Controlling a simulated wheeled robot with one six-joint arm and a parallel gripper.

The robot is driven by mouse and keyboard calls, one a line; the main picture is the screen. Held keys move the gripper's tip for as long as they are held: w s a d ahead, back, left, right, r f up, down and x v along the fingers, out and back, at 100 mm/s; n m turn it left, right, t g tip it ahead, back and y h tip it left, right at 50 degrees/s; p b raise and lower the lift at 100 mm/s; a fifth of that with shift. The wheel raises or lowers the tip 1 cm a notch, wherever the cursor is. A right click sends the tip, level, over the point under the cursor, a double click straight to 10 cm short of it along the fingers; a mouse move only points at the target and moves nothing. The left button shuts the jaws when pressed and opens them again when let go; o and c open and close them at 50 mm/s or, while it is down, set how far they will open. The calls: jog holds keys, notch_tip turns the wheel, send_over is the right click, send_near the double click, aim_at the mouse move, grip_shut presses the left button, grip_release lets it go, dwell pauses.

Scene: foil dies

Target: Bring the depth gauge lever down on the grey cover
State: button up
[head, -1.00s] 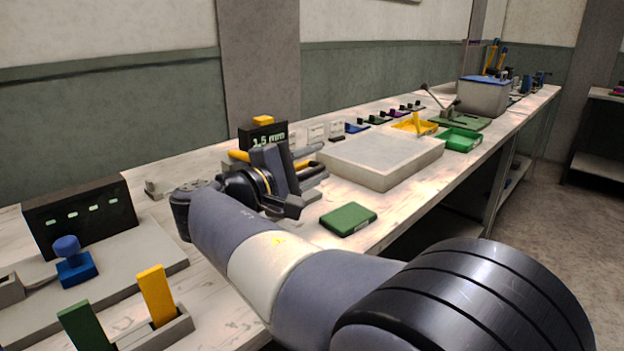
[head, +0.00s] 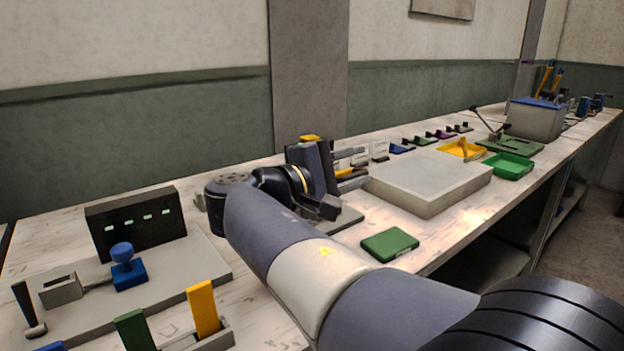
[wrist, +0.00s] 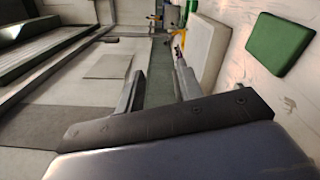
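The depth gauge is mostly hidden behind my gripper in the head view; its yellow top (head: 310,138) shows above the gripper, and a bit of yellow (head: 345,172), possibly its lever, shows between the fingers. My gripper (head: 355,168) reaches over the bench toward the right, in front of the gauge. In the wrist view my gripper (wrist: 160,68) has its two fingers apart, with nothing clearly held between them. A small yellow part (wrist: 175,14) shows beyond the fingertips. I cannot make out the grey cover with certainty; a large pale grey slab (head: 428,183) lies right of the gripper.
A green box (head: 390,244) lies near the bench's front edge. A black panel (head: 135,222) and a blue knob (head: 122,252) stand at the left, with yellow (head: 203,308) and green upright pieces in front. Yellow (head: 462,149) and green trays (head: 508,165) lie farther right.

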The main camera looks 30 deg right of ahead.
jog(key=s+a+p, duration=0.1)
jog(key=s+a, duration=0.1)
jog(key=a, duration=0.8)
jog(key=shift+a+p, duration=0.3)
jog(key=shift+p, duration=0.1)
jog(key=shift+p, duration=0.35)
dwell(0.8)
